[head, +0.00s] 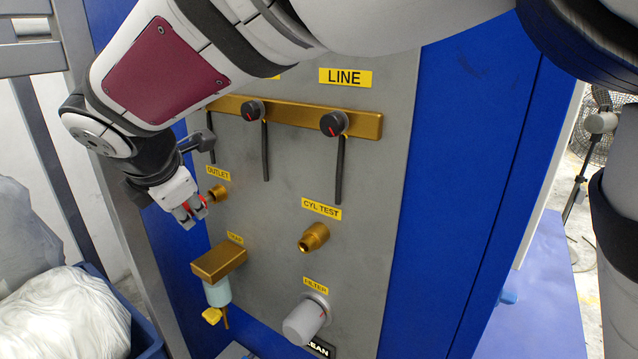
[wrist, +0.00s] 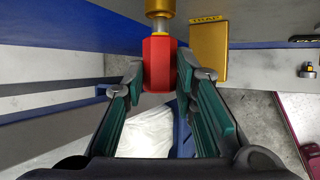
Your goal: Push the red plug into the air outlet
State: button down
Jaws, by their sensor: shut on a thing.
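The red plug (wrist: 159,64) is between the two fingers of my gripper (wrist: 158,80), which is shut on it. Its silver stem (wrist: 159,27) points at the brass air outlet (wrist: 158,7) and lines up with it in the wrist view. The stem meets the outlet's mouth there; I cannot tell how deep it is. In the head view, my gripper (head: 188,212) is just left of the brass outlet (head: 218,192), under the yellow OUTLET label (head: 218,173). Only a little of the red plug (head: 203,201) shows there between the fingers.
The grey panel (head: 375,200) also carries a brass CYL TEST fitting (head: 313,237), a brass trap block (head: 218,262) below the outlet, a grey filter knob (head: 304,320) and a brass bar (head: 300,118) with black knobs. A blue bin with white cloth (head: 65,315) stands lower left.

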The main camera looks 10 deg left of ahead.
jog(key=shift+w+d, duration=0.25)
jog(key=shift+w, duration=0.25)
jog(key=shift+w+d, duration=0.25)
jog(key=shift+w, duration=0.2)
dwell(0.8)
jog(key=c, duration=1.2)
grip_release()
